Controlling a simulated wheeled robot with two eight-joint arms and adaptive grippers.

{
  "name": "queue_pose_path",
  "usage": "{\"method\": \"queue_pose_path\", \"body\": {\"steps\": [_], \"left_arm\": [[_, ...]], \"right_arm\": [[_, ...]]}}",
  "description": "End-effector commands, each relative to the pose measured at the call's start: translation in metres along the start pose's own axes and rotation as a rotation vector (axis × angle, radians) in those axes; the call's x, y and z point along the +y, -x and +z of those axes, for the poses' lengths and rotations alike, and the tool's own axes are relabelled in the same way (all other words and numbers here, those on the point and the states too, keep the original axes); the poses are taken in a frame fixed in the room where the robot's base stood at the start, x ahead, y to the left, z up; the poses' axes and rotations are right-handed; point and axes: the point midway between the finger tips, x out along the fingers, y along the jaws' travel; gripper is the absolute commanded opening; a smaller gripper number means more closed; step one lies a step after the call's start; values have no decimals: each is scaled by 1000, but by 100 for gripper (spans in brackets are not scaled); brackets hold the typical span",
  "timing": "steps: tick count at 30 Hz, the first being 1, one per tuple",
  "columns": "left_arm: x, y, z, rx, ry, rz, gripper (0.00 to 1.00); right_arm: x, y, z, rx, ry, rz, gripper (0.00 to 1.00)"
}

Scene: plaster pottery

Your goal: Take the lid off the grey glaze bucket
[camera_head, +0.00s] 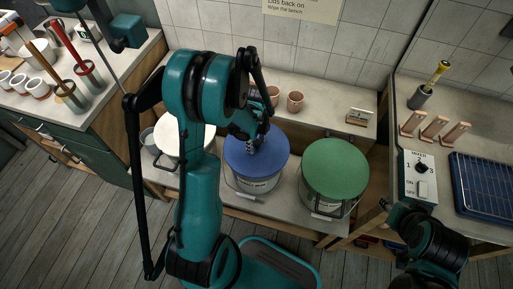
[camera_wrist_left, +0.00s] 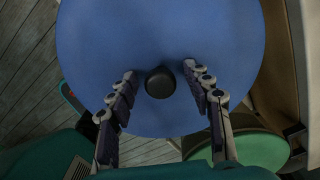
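A pale bucket (camera_head: 262,186) with a blue lid (camera_head: 245,160) stands on the low shelf. Its label is too small to read, so I cannot tell whether it is the grey glaze. My left gripper (camera_head: 253,143) is over this lid. In the left wrist view, the blue lid (camera_wrist_left: 160,30) has a round black knob (camera_wrist_left: 160,83) in its middle. The open fingers of my left gripper (camera_wrist_left: 160,76) are on either side of the knob, with gaps between. Part of my right arm is at the lower right; its fingers are not clear.
A bucket with a green lid (camera_head: 335,168) stands right of the blue one, and one with a cream lid (camera_head: 183,141) stands left, partly behind my left arm. A switch box (camera_head: 420,178) is at right.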

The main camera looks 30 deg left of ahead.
Motion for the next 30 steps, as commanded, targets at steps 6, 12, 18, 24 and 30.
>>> {"method": "queue_pose_path", "body": {"steps": [6, 12, 18, 24, 30], "left_arm": [[0, 0, 0, 0, 0, 0, 0], [0, 0, 0, 0, 0, 0, 0], [0, 4, 0, 0, 0, 0, 0], [0, 25, 0, 0, 0, 0, 0], [8, 57, -21, 0, -5, 0, 0]], "right_arm": [[0, 0, 0, 0, 0, 0, 40], [0, 0, 0, 0, 0, 0, 40], [0, 2, -1, 0, 0, 0, 40], [0, 11, -8, 0, 0, 0, 40], [0, 24, -17, 0, 0, 0, 40]]}}
